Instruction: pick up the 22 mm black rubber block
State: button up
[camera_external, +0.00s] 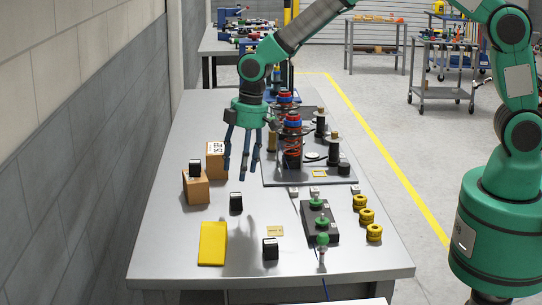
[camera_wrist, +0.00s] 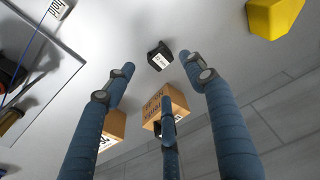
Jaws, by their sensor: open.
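Several small black blocks are in the external view: one (camera_external: 236,202) on the table below and just left of my gripper, one (camera_external: 270,249) nearer the front, and one (camera_external: 195,167) on top of a cardboard box. I cannot tell which is the 22 mm one. My gripper (camera_external: 242,172) points down above the table, its blue fingers spread and empty. In the wrist view, a black block with a white label (camera_wrist: 159,56) lies on the table just beyond the fingertips of my gripper (camera_wrist: 158,76), apart from them.
Cardboard boxes (camera_external: 196,190) stand left of my gripper. A yellow block (camera_external: 212,244) lies at the front left. A plate with red-and-blue-topped spring assemblies (camera_external: 292,148) is close on the right. A dark box with green knobs (camera_external: 319,222) and yellow spools (camera_external: 367,216) are at front right.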

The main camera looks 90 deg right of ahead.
aim_at(236, 195)
jog(key=shift+w+f, duration=0.2)
jog(key=shift+f, duration=0.95)
jog(key=shift+w+f, duration=0.2)
jog(key=shift+f, duration=0.95)
jog(key=shift+f, duration=0.15)
jog(key=shift+w+f+b, duration=0.25)
jog(key=shift+f+b, duration=0.1)
jog(key=shift+f, duration=0.9)
jog(key=shift+w+f+b, duration=0.25)
jog(key=shift+f+b, duration=0.05)
jog(key=shift+f, duration=0.9)
jog(key=c, duration=1.2)
